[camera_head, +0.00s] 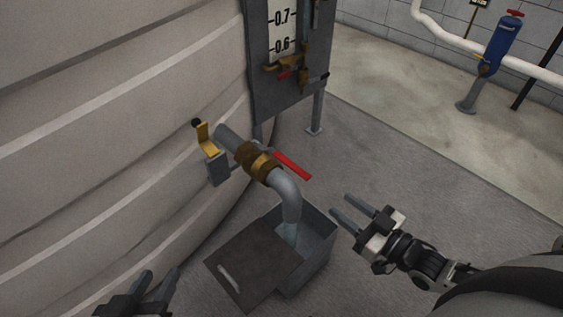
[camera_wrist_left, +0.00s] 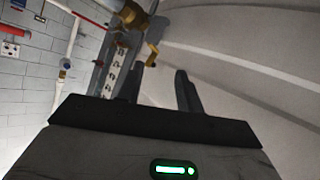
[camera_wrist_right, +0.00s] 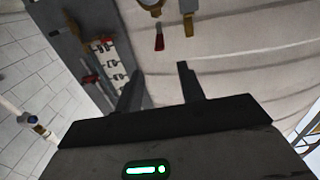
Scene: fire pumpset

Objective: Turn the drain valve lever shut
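The drain valve has a brass body (camera_head: 258,163) on a grey pipe from the tank. Its red lever (camera_head: 292,166) points right and down, roughly along the pipe. The red lever also shows in the right wrist view (camera_wrist_right: 159,42), and the brass body in the left wrist view (camera_wrist_left: 130,14). My right gripper (camera_head: 359,211) is open and empty, right of and below the lever, apart from it. My left gripper (camera_head: 157,279) is open and empty at the bottom left, away from the valve; its lower part is cut off by the frame edge.
The pipe elbow (camera_head: 287,197) drops into a grey drain box (camera_head: 316,250) with a dark lid plate (camera_head: 252,262). A yellow bracket (camera_head: 206,139) stands beside the pipe. A gauge board (camera_head: 272,90) with brass fittings stands behind. The large ribbed tank (camera_head: 110,110) fills the left.

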